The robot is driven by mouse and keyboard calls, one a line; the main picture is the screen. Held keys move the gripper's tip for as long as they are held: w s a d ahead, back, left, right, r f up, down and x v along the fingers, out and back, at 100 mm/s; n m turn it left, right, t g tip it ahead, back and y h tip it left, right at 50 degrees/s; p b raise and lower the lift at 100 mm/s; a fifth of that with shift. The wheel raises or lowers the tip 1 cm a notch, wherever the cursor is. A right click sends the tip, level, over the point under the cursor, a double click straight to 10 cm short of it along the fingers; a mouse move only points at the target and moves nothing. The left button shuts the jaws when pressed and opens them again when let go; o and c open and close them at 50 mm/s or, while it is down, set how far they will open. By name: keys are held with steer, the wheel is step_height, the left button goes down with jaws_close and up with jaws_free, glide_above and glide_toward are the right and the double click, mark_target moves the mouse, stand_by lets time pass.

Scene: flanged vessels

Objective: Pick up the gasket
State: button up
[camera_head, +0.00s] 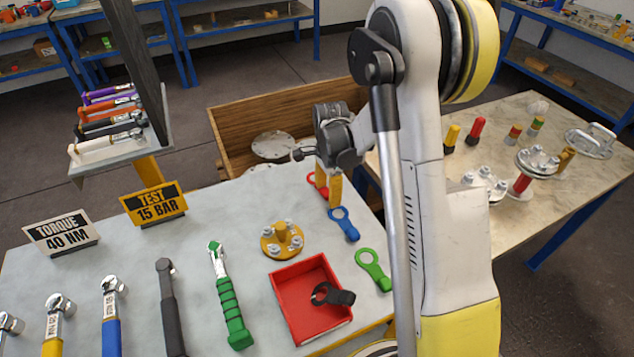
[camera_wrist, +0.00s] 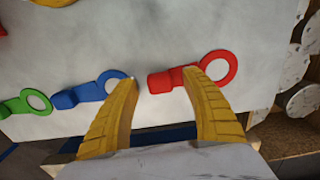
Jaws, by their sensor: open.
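Several ring-shaped pieces with tabs, which look like gaskets, lie on the grey table; I cannot tell which one is meant. A red one (camera_head: 318,183) is beside my gripper (camera_head: 335,190), and it also shows in the wrist view (camera_wrist: 222,64). A blue one (camera_head: 344,224) and a green one (camera_head: 373,269) lie nearer the front; the wrist view shows the blue (camera_wrist: 88,91) and green (camera_wrist: 25,103) to the left. A black one (camera_head: 332,294) lies in a red tray (camera_head: 287,279). My gripper is open and empty, its fingertips either side of the red piece's tab in the wrist view.
A yellow flange with bolts (camera_head: 282,238) stands behind the tray. Several wrenches, including a green one (camera_head: 229,297), lie at the left front. A wooden crate (camera_head: 240,125) with grey discs is behind the table. Another table (camera_head: 560,180) with flanged parts is at right.

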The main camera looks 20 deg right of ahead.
steer(key=c, duration=1.1)
steer(key=shift+r, duration=0.1)
